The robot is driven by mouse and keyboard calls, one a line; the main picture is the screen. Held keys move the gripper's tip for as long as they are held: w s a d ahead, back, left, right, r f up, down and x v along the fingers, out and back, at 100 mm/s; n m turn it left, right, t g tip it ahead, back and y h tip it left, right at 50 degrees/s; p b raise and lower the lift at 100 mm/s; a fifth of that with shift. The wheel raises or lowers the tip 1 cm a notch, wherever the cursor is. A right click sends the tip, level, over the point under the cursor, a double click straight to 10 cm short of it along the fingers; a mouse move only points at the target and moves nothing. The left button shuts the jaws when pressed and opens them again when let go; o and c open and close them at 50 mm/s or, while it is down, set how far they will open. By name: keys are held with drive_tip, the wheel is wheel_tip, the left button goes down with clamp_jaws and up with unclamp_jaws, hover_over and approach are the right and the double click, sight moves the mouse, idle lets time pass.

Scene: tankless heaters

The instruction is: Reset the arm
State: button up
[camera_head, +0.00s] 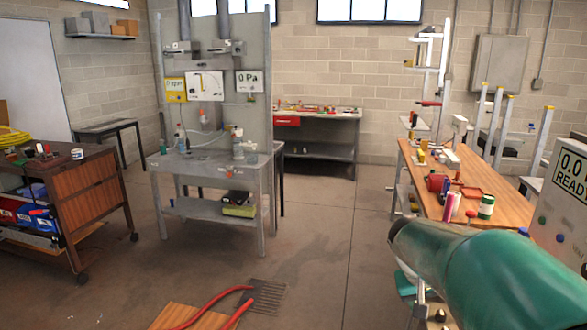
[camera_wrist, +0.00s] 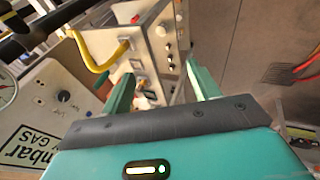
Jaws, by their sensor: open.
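My gripper (camera_wrist: 161,86) shows in the wrist view with its two green fingers spread apart. Nothing is held between them. Behind the fingers is a light box (camera_wrist: 160,45) with knobs and fittings and a yellow hose (camera_wrist: 100,55); I cannot tell how far it is from the fingertips. In the head view my teal arm (camera_head: 500,270) reaches in from the lower right, beside the front of the long wooden bench (camera_head: 412,160). The gripper's fingers are not clear in that view.
A grey panel labelled "mbar GAS" (camera_wrist: 62,100) is close on the wrist view's left. A display box (camera_head: 562,205) stands right of my arm. A metal workbench (camera_head: 205,165) and brown cart (camera_head: 80,190) stand left.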

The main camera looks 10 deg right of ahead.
drive_tip(key=s+a+r+n+t+y, duration=0.1)
drive_tip(key=s+a, duration=0.2)
drive_tip(key=a, duration=0.5)
drive_tip(key=s+a+r+n+t+y, duration=0.1)
drive_tip(key=s+a+n+t+y, duration=0.1)
drive_tip(key=a, duration=0.7)
drive_tip(key=s+a+r+n+t+y, duration=0.1)
drive_tip(key=s+a+t+y, duration=0.1)
drive_tip(key=s+a, duration=0.3)
drive_tip(key=a, duration=0.3)
drive_tip(key=shift+a+r+n, duration=0.2)
drive_tip(key=shift+r+n, duration=0.05)
drive_tip(key=shift+n, duration=0.15)
